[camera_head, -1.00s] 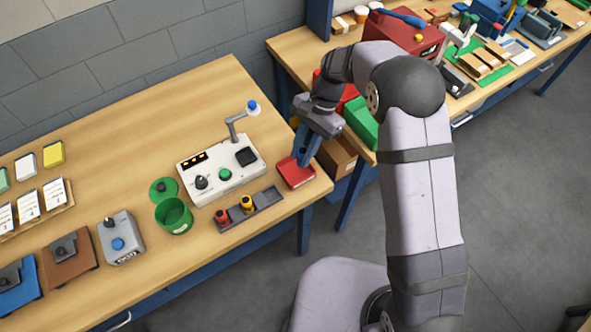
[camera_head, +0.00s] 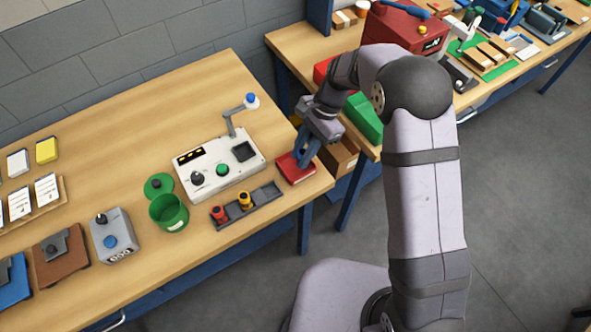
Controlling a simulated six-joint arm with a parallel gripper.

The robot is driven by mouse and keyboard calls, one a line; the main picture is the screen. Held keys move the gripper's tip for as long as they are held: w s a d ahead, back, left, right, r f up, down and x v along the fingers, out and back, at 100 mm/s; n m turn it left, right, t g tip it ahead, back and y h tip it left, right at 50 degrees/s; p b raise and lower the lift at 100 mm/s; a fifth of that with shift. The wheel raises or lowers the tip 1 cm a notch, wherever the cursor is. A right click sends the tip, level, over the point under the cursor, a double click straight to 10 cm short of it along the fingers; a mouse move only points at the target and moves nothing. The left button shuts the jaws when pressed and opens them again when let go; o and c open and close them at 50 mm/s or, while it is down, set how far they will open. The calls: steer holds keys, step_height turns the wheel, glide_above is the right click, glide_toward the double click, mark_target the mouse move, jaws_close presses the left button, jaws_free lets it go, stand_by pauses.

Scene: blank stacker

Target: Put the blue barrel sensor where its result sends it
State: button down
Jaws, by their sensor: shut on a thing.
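My gripper (camera_head: 303,161) points down at the red tray (camera_head: 291,176) on the table's right end. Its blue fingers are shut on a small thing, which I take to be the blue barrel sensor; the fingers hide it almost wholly. The fingertips are at or just above the tray; I cannot tell whether they touch it. A grey rack (camera_head: 265,193) holds a red barrel sensor (camera_head: 219,214) and a yellow one (camera_head: 245,201); its right part is empty. The white tester (camera_head: 204,164) has a dark knob, a green button, a dark square socket and a blue-tipped lever.
A green can (camera_head: 168,213) stands left of the rack, with its green lid (camera_head: 158,186) behind it. A grey box with a blue button (camera_head: 112,236) stands further left. Cards lie at far left. A second, cluttered bench stands behind my arm. The table's back middle is clear.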

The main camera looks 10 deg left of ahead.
steer(key=shift+f+b, duration=0.6)
steer(key=shift+f, duration=0.5)
steer(key=c, duration=1.4)
jaws_free()
steer(key=b+v, duration=0.2)
steer(key=v, duration=0.5)
steer(key=shift+r, duration=0.2)
steer(key=shift+d, duration=0.1)
